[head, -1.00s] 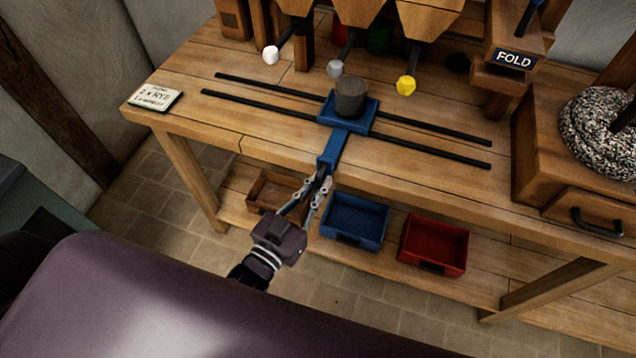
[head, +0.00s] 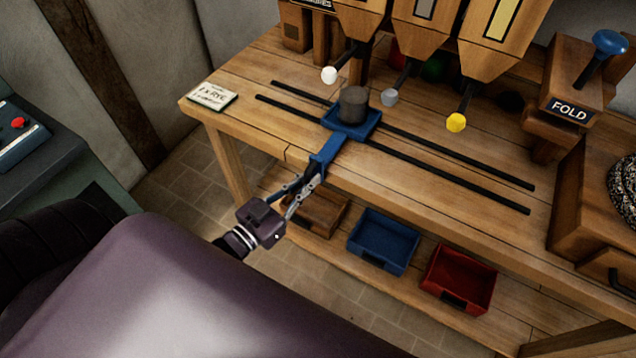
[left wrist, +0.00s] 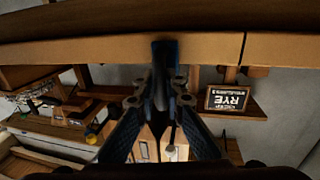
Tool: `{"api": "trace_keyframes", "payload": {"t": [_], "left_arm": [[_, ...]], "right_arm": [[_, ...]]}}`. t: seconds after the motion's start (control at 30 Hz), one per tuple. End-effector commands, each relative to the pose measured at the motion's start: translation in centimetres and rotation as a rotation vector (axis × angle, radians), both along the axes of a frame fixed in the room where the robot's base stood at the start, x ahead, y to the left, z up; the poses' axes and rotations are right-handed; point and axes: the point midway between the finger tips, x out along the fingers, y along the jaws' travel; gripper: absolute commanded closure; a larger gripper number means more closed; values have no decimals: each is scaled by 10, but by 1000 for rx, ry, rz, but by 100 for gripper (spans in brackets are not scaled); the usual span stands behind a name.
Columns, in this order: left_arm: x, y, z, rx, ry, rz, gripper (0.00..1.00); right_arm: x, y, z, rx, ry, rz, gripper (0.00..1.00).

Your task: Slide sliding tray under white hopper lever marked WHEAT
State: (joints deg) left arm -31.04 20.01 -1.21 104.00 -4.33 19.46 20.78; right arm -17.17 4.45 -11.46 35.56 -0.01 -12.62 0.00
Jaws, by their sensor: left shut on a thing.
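The blue sliding tray (head: 372,128) sits on two dark rails and bears a dark grey cup (head: 354,104). Its blue handle (head: 326,152) reaches over the bench's front edge. My left gripper (head: 312,182) is shut on the handle end; the wrist view also shows the fingers (left wrist: 160,98) around the blue handle (left wrist: 158,58). The white lever knob (head: 329,75) is behind the tray, slightly left of the cup. The grey lever knob (head: 389,97) is right of the cup, the yellow one (head: 456,122) farther right. No WHEAT marking is readable. My right gripper is out of view.
The rails (head: 470,184) run on both sides of the tray, with free length left and right. A card reading RYE (head: 213,96) lies at the bench's left end. A FOLD box (head: 572,100) stands right. Blue (head: 382,243) and red (head: 460,280) bins sit on the lower shelf.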

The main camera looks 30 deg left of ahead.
Motion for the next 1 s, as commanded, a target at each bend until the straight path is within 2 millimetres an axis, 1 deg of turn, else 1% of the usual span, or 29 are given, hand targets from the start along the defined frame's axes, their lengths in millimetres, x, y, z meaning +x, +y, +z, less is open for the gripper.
{"api": "trace_keyframes", "payload": {"t": [0.17, 0.2, 0.23, 0.27, 0.47, 0.53, 0.63, 0.77, 1.0], "left_arm": [[0, 0, -1, 1, 3, 0, 100], [0, 0, -1, 1, 3, 0, 87], [0, 0, -1, 1, 3, 0, 84], [0, 0, -1, 1, 3, 0, 83], [0, -1, -1, 1, 2, 0, 83], [-1, -1, -1, 0, 2, 0, 83], [-6, 1, -1, 1, 3, 1, 83], [-24, 5, -2, 1, 6, 1, 83], [-71, 16, -2, 2, 7, 1, 83]], "right_arm": [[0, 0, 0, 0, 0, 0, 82], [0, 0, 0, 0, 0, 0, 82], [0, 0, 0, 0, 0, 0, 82], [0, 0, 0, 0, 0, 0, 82], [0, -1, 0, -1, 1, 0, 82], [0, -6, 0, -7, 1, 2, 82], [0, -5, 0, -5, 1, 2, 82], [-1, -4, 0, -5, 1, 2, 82], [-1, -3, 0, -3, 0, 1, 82]]}}
